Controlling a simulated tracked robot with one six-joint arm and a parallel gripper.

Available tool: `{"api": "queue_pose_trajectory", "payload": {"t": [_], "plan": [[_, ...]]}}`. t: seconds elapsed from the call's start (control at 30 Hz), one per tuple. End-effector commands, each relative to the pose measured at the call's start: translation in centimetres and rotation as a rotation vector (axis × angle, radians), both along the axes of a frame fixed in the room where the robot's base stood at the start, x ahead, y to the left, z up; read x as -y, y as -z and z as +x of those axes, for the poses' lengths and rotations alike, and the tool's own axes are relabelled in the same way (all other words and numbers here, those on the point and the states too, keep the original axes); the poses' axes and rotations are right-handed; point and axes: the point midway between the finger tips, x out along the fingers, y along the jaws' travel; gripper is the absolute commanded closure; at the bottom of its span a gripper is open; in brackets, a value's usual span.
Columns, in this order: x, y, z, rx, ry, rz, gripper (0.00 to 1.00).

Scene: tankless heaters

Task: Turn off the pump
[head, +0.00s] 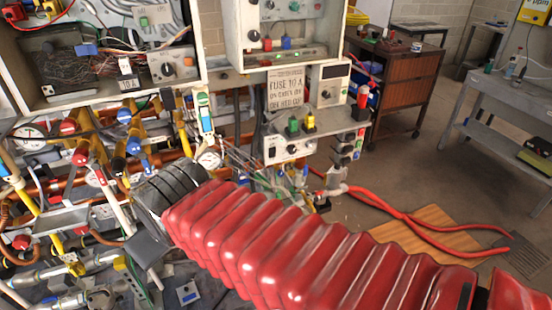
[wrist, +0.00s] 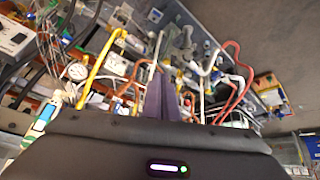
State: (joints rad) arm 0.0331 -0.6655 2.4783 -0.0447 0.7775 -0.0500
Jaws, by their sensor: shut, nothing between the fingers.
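My gripper (wrist: 162,98) shows in the wrist view with its two dark fingers together and nothing between them. Its fingertips point at a cluster of pipes, valves and hoses. I cannot tell whether they touch any of it. In the head view my red arm cover hides much of the lower middle, and the fingertips cannot be made out. I cannot pick out the pump or its switch with certainty. A white control box (head: 290,149) with knobs and green and yellow plugs on top sits right of the dark end of my arm.
Crowded pipework with red and blue valve handles (head: 80,155) fills the left. A paper sign (head: 285,90) hangs above the control box. A brown cabinet (head: 400,85) and a grey bench (head: 505,105) stand behind.

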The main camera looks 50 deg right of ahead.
Motion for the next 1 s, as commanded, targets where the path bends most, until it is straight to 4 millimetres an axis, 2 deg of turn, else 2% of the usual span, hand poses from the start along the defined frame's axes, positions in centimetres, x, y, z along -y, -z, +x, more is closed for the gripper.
{"api": "queue_pose_trajectory", "payload": {"t": [0.2,0.5,0.73,1.0], "plan": [[5.1,0.4,6.0,0.077,-0.027,-0.131,1.0],[13.1,1.6,13.0,0.172,-0.093,-0.337,1.0],[19.5,3.2,16.9,0.229,-0.152,-0.491,1.0],[26.6,5.6,19.5,0.275,-0.219,-0.668,1.0]]}}
